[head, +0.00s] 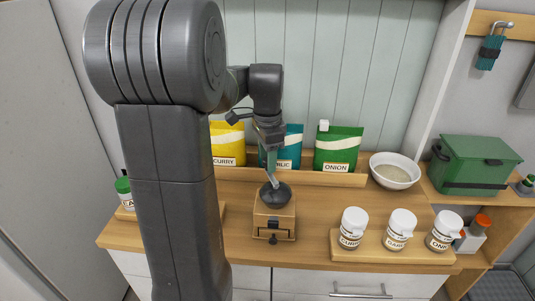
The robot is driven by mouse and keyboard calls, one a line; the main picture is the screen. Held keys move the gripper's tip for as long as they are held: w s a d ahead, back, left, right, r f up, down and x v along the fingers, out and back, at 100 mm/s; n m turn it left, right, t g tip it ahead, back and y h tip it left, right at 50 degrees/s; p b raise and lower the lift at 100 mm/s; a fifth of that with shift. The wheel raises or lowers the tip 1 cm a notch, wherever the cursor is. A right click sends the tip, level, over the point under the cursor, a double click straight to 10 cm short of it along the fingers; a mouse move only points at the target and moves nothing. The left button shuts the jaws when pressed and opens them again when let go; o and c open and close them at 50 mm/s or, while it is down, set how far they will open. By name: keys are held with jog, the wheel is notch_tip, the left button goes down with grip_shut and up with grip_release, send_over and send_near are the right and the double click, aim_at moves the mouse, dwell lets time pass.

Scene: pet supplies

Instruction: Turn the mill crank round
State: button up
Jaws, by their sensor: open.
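The mill (274,215) is a small wooden box with a dark domed top and a small knob on its front. It stands on the wooden counter, just right of my arm in the picture. Its crank (273,181) rises from the dark dome as a thin light bar. My gripper (269,158) points down right above the dome, at the upper end of the crank. Its jaws are open. The crank's handle is mostly hidden by the gripper, and I cannot tell whether the fingers touch it.
Behind the mill stand yellow (227,143), teal (291,144) and green (338,150) bags on a ledge. A white bowl (395,171) and a green box (474,165) are to the right. Three white jars (398,230) stand on a wooden board (388,255) at the front right.

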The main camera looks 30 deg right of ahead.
notch_tip(320, 180, up, 14)
dwell(0.5)
jog(key=shift+f, duration=0.25)
notch_tip(320, 180, down, 14)
jog(key=shift+r, duration=0.15)
dwell(0.5)
jog(key=shift+r, duration=0.1)
